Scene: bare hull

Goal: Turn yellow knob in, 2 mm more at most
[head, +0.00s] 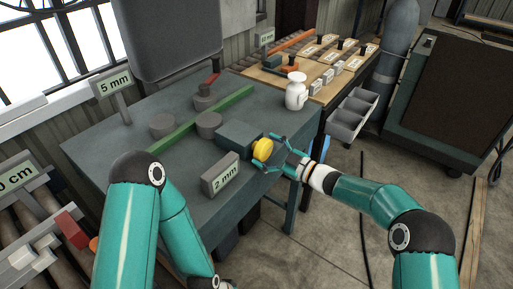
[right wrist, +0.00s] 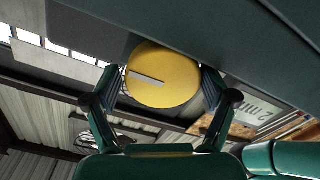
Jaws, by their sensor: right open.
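The yellow knob (head: 263,149) is a round disc on the end of a dark grey-green block (head: 238,137) on the table. In the right wrist view the knob (right wrist: 163,75) faces me, with a pale slot mark on its face. My right gripper (head: 277,151) is at the knob, fingers spread. In the right wrist view its two fingertips (right wrist: 160,80) stand on either side of the knob's rim; I cannot tell whether they touch it. My left arm (head: 150,210) comes in at the lower left; its gripper is not clearly visible.
A grey block labelled "2 mm" (head: 221,175) stands just in front of the knob's block. A green bar (head: 190,118) with round grey pieces beside it, a "5 mm" sign (head: 110,84) and a white bottle (head: 296,91) are on the table. The floor at right is partly clear.

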